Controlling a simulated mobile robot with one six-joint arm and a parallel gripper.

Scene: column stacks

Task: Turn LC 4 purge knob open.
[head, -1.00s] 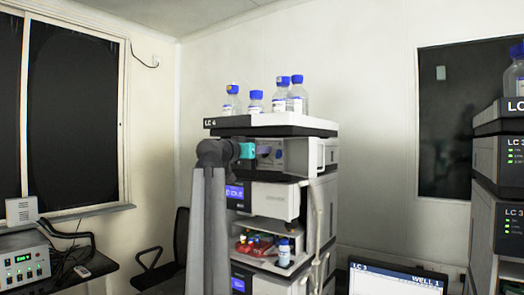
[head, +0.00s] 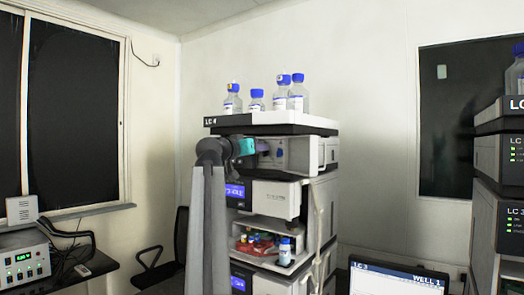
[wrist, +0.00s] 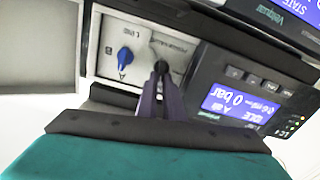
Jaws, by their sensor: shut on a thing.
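The LC 4 stack (head: 270,192) stands in the middle of the head view, its upper module (head: 299,154) facing me. My gripper (wrist: 161,82) points at that module's front panel. Its two dark fingers are shut on a small dark round knob (wrist: 161,67); the fingertips partly hide it. A blue knob (wrist: 124,57) with a white pointer line sits to its left in the wrist view, apart from the fingers. It also shows in the head view (head: 279,153). Printing beside the knobs is too small to read surely. My arm partly covers the stack's left side.
Several blue-capped bottles (head: 267,95) stand on top of LC 4. A light open panel (wrist: 38,48) is at the left. The LC 3 stack (head: 498,175) and a monitor (head: 395,278) stand to the right.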

